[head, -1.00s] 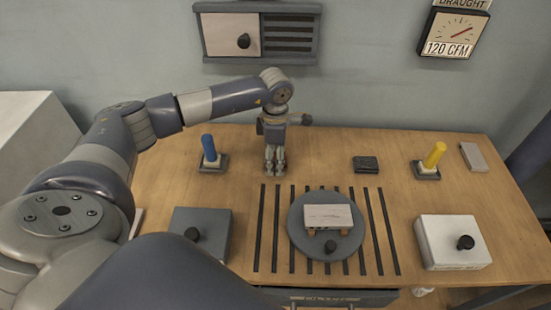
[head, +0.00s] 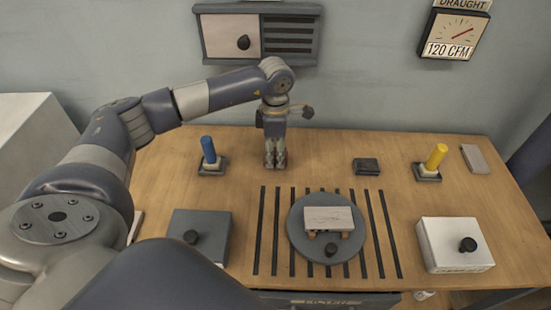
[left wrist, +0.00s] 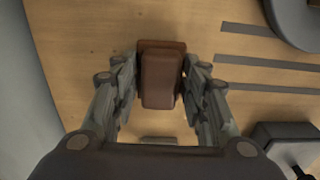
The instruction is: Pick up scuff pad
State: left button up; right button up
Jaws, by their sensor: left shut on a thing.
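The scuff pad (left wrist: 161,78) looks like a reddish-brown block with a smaller upper part on a wider one. It sits between the two fingers of my left gripper (left wrist: 161,88) in the left wrist view. The fingers are shut on its sides. In the head view my left gripper (head: 275,164) points down at the back middle of the wooden table, and the pad is hidden by the fingers there. I cannot tell whether the pad is clear of the table top. My right gripper is not in view.
A blue peg (head: 208,150) on a base stands left of the gripper. A dark block (head: 366,166) and a yellow peg (head: 437,157) stand to the right. A round grey plate (head: 300,247) bears a pale block (head: 329,219) in front. Bare wood lies around the gripper.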

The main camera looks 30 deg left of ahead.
pick_arm(q)
jog(key=s+d+b, duration=0.1)
jog(key=s+d, duration=0.2)
jog(key=s, duration=0.1)
jog(key=s+d+r+b, duration=0.1)
jog(key=s+d, duration=0.2)
jog(key=s, duration=0.1)
jog(key=s+d+r+b, duration=0.1)
jog(key=s+d, duration=0.2)
jog(key=s, duration=0.2)
jog(key=shift+s+r, duration=0.1)
jog(key=o, duration=0.3)
jog(key=shift+c, duration=0.9)
jog(key=shift+m, duration=0.3)
